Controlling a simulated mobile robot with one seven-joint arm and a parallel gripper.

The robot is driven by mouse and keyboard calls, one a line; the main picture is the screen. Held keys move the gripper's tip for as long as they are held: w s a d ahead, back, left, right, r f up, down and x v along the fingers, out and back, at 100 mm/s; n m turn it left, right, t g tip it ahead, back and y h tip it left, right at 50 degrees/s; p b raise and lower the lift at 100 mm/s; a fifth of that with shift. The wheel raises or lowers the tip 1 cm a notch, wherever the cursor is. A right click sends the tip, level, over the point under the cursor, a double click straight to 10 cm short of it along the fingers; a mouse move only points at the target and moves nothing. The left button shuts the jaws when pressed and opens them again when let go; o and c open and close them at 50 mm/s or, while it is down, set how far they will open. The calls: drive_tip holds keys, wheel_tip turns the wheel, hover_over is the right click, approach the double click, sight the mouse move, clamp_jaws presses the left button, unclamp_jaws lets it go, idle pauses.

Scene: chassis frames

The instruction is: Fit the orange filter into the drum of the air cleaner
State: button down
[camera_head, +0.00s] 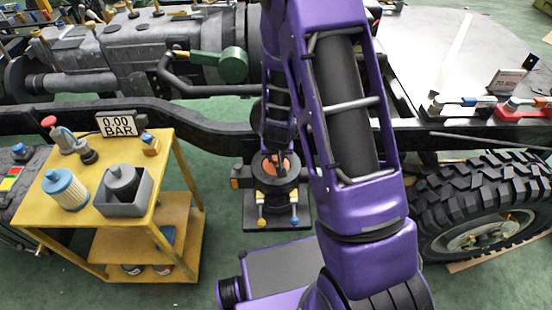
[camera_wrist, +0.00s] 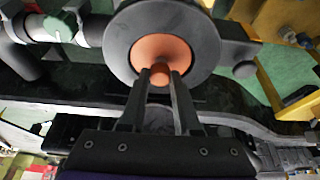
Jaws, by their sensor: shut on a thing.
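The orange filter shows in the wrist view (camera_wrist: 162,48) as a round orange dish with a small central knob. The drum of the air cleaner (camera_wrist: 118,45) is a dark grey ring that surrounds it in that view. My gripper (camera_wrist: 160,76) is shut on the filter's knob, one finger on each side. In the head view the drum (camera_head: 270,186) stands at the centre, and some orange of the filter (camera_head: 288,162) shows at its open top. My wrist and fingers hide part of both. How deep the filter sits, I cannot tell.
A yellow cart (camera_head: 188,214) at left carries a white-and-blue filter (camera_head: 66,190), a grey box (camera_head: 140,192) with a dark canister, and a 0.00 BAR display (camera_head: 120,122). The dark chassis rail (camera_head: 185,117) runs behind the drum. A big tyre (camera_head: 465,190) stands at right.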

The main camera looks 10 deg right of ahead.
drive_tip(key=shift+f, duration=0.2)
drive_tip(key=c, duration=0.6)
unclamp_jaws()
drive_tip(key=shift+r, duration=0.15)
drive_tip(key=shift+r, duration=0.25)
drive_tip(key=p+v, duration=0.3)
drive_tip(key=v, duration=0.8)
drive_tip(key=shift+s+a+r+p, duration=0.1)
drive_tip(key=shift+s+r+p, duration=0.1)
drive_tip(key=shift+r+p, duration=0.1)
